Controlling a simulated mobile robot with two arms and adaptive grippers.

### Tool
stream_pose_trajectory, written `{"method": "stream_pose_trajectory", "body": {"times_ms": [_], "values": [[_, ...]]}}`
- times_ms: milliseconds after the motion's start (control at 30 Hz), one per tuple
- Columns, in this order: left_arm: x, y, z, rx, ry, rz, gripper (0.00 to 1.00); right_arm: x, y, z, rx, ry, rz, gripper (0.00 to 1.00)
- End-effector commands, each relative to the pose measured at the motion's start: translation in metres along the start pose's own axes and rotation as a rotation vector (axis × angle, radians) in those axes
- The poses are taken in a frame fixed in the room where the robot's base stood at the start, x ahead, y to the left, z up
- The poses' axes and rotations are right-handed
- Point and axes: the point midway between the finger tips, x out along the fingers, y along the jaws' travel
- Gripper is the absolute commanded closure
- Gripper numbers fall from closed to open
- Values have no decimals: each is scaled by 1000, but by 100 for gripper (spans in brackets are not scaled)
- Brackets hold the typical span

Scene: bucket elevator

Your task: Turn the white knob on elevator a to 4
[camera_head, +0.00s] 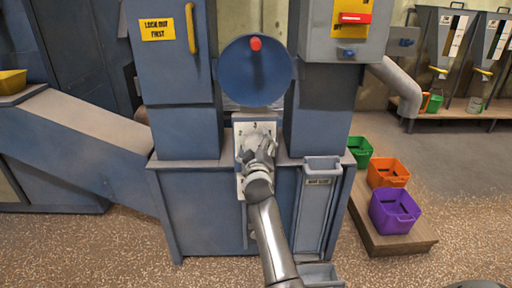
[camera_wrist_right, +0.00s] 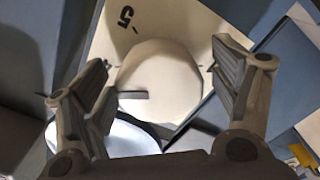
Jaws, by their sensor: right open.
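The white dial plate (camera_head: 268,127) is on the front of the blue elevator, with numerals 2 and 3 readable along its top. My right gripper (camera_head: 257,146) is in front of it and hides the knob in the head view. In the right wrist view, the round off-white knob (camera_wrist_right: 160,82) lies between the two spread fingers of my right gripper (camera_wrist_right: 160,66). Gaps show on both sides of the knob. A numeral 5 shows on the dial plate (camera_wrist_right: 170,20) above it. The knob's setting cannot be told. My left gripper is out of view.
A blue disc with a red knob (camera_head: 255,44) sits just above the dial. A narrow chute (camera_head: 318,190) is right of my arm. Green (camera_head: 360,150), orange (camera_head: 388,172) and purple (camera_head: 395,210) bins stand at the right. A sloped blue housing (camera_head: 80,140) is at the left.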

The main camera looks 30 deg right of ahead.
Motion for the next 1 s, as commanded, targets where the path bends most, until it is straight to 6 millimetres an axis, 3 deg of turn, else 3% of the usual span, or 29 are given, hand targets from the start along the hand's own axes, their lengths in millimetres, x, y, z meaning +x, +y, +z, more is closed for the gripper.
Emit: {"method": "stream_pose_trajectory", "body": {"times_ms": [233, 367, 800, 1000], "values": [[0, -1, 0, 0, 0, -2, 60, -2, 1, 0, 0, 1, 1, 17], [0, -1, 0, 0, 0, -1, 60, -13, 0, 0, 0, 1, 0, 17], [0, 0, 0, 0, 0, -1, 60, -92, -1, 0, 0, 0, -1, 17], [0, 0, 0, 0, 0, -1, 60, -115, -1, 0, 1, 0, -1, 17]]}}
